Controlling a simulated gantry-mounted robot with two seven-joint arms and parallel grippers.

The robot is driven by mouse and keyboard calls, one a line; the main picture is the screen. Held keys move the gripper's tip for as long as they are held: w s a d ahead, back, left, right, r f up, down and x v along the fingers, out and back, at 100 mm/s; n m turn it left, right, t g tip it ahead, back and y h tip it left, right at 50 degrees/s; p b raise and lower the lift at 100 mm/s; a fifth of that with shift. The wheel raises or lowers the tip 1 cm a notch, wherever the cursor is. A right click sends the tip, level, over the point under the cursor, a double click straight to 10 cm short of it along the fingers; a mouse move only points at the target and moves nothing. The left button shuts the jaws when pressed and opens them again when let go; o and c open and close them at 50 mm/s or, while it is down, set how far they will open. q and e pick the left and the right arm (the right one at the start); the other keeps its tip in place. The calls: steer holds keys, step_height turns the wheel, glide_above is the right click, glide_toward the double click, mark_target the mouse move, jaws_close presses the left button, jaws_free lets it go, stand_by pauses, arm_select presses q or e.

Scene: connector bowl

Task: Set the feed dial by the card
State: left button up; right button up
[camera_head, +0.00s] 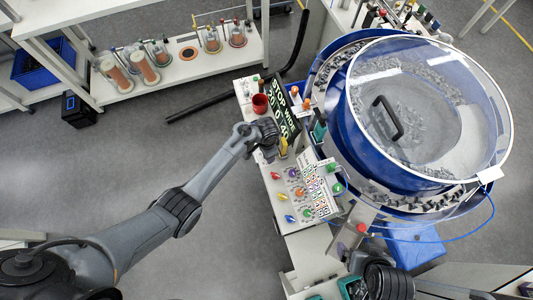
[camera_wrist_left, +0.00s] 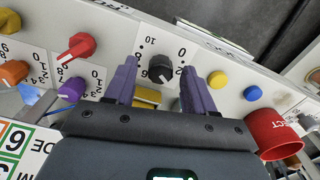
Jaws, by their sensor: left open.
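A black dial knob (camera_wrist_left: 160,68) with a pale pointer mark sits on the white panel, with 0 and 10 printed around it, in the left wrist view. My left gripper (camera_wrist_left: 160,88) is open, its two purple fingers on either side of the knob with gaps; no contact shows. In the head view my left gripper (camera_head: 284,148) is over the control panel (camera_head: 275,205), mostly hidden by its wrist. A card with coloured symbols (camera_head: 318,188) lies on the panel; part of a printed card (camera_wrist_left: 14,140) shows at the wrist view's lower left. Which knob is the feed dial is not legible.
Red (camera_wrist_left: 76,46), orange (camera_wrist_left: 14,72) and purple (camera_wrist_left: 72,88) knobs stand left of the black one; yellow (camera_wrist_left: 217,79) and blue (camera_wrist_left: 252,93) buttons and a red cup (camera_wrist_left: 275,132) right. A blue bowl feeder (camera_head: 345,130) stands beside the panel.

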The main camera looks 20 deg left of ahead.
arm_select(q)
steer(key=shift+f, duration=0.45)
jaws_close()
stand_by(0.3)
